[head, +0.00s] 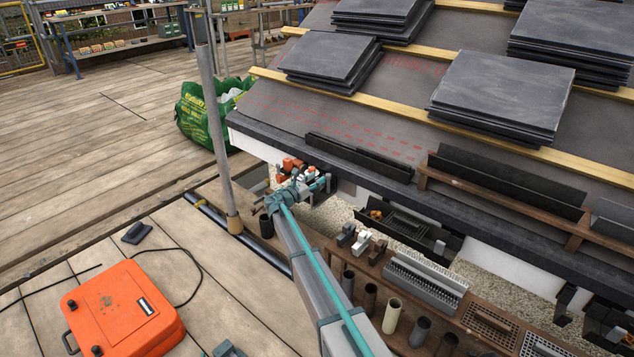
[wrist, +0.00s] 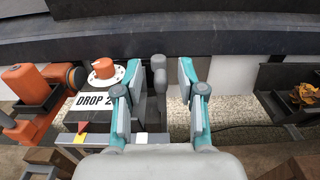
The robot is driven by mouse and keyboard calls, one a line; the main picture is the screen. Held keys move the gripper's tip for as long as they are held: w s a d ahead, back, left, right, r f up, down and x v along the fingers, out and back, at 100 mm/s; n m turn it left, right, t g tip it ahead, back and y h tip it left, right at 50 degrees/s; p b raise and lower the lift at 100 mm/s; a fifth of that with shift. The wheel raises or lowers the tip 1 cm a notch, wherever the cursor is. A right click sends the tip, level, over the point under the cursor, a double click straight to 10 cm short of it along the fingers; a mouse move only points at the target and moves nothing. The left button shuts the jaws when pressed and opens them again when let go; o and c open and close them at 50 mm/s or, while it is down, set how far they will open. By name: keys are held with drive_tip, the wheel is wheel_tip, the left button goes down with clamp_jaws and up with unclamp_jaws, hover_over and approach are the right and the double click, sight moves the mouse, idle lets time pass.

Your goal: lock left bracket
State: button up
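A grey upright piece with a rounded top (wrist: 158,75) stands below the dark eave board in the wrist view. It may be the left bracket, but I cannot tell whether it is locked. My gripper (wrist: 160,84) is open, with one teal-and-grey finger on each side of this piece and gaps showing on both sides. In the head view my gripper (head: 303,191) is at the roof's lower left corner, where my own arm and wrist hide much of the spot.
An orange-and-white round fitting (wrist: 102,73) and a "DROP 2" sign (wrist: 95,100) are left of my gripper. An orange tool (wrist: 35,95) is farther left. A dark box (wrist: 285,95) is on the right. A scaffold pole (head: 212,130) stands nearby.

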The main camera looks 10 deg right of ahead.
drive_tip(key=shift+w+d, duration=0.35)
drive_tip(key=shift+d, duration=0.1)
clamp_jaws()
